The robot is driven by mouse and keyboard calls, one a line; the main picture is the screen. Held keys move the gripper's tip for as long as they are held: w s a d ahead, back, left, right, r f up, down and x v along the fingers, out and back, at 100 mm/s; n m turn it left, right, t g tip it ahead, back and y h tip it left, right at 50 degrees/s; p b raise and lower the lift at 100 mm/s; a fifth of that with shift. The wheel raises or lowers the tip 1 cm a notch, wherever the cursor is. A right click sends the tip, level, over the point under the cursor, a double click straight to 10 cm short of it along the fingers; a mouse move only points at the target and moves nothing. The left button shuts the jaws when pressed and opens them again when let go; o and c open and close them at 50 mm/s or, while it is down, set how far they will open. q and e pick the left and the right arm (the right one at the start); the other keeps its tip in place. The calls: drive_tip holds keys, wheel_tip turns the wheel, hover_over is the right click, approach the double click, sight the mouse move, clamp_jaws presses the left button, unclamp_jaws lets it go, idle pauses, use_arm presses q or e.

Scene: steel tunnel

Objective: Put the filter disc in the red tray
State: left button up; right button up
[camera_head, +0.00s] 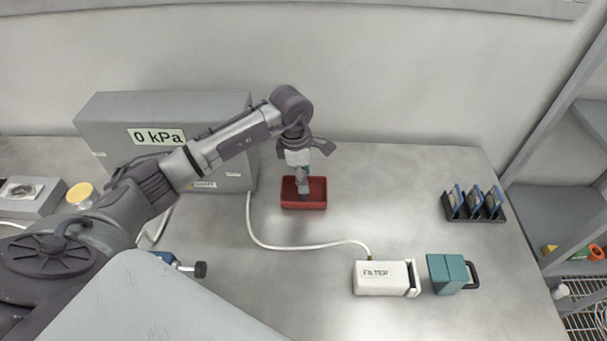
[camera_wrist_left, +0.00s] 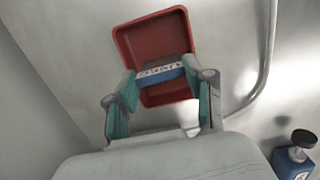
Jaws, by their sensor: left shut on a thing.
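The red tray (camera_head: 317,198) stands on the steel bench in front of the grey box; the left wrist view shows its inside (camera_wrist_left: 152,38). My left gripper (camera_head: 302,186) points down over the tray. In the left wrist view its teal-padded fingers are shut on a blue item with a white lettered label (camera_wrist_left: 160,71), which I take to be the filter disc. The item shows edge-on across the tray's opening. I cannot tell whether it touches the tray floor. In the head view the gripper mostly hides it. My right gripper is not in view.
A grey box reading 0 kPa (camera_head: 110,118) stands behind my left arm. A white hose (camera_head: 290,247) runs to the white FILTER housing (camera_head: 380,278), with a teal part (camera_head: 446,274) beside it. A black rack (camera_head: 474,215) holds blue-grey pieces at right. Bench between tray and rack is clear.

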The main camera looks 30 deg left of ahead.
use_arm(q)
drive_tip(key=shift+f, duration=0.15)
drive_tip(key=o, duration=0.9)
drive_tip(key=shift+o, duration=0.2)
drive_tip(key=shift+r, duration=0.5)
wheel_tip(320, 180, up, 11)
drive_tip(key=a+b, duration=0.1)
drive_tip(key=b, duration=0.2)
drive_tip(key=shift+s+a+r, duration=0.15)
drive_tip(key=shift+s, duration=0.15)
